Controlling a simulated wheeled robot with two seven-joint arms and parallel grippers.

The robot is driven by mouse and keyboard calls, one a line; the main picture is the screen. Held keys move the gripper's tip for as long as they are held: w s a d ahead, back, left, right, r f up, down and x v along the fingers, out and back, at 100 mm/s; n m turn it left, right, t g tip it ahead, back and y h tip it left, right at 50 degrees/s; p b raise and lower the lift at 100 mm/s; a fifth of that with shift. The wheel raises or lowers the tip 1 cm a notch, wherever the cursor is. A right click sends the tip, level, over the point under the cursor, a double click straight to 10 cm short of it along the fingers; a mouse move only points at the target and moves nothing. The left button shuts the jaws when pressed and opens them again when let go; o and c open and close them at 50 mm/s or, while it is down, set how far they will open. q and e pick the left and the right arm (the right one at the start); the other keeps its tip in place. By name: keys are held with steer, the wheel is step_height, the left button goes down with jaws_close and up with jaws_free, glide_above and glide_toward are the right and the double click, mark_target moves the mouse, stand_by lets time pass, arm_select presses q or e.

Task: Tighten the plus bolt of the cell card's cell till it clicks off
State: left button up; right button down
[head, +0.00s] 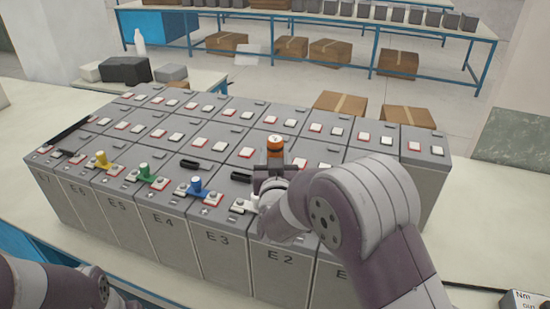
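Grey battery cells stand in rows on the table; front faces read E7, E6, E5, E4, E3 (220,255) and E2 (283,272), and the rightmost front label is partly hidden by my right arm. Cell tops carry red-edged and white terminal pads. My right gripper (271,174) is over the tops behind E2 and appears shut on an upright tool with an orange and black head (275,147). The tool's lower end and any bolt under it are hidden. My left arm is at the bottom left; its fingers are not clearly visible. No readable cell card shows.
Yellow (102,160), green (146,173) and blue (197,187) pieces stand on the front cells. Black bars (190,163) lie on the tops. A box marked Nm (525,301) is at the bottom right. The table right of the cells is mostly clear.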

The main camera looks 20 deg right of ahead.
steer(key=shift+r, duration=0.1)
steer(key=shift+f+b, duration=0.9)
stand_by(1.1)
steer(key=shift+s+f+b, duration=0.1)
steer(key=shift+f+b, duration=0.25)
steer(key=shift+b, duration=1)
stand_by(1.7)
steer(key=shift+f, duration=0.15)
steer(key=shift+f, duration=0.15)
stand_by(1.3)
steer(key=shift+r+p, duration=1.6)
steer(key=shift+r, duration=1.25)
steer(key=shift+f, duration=0.1)
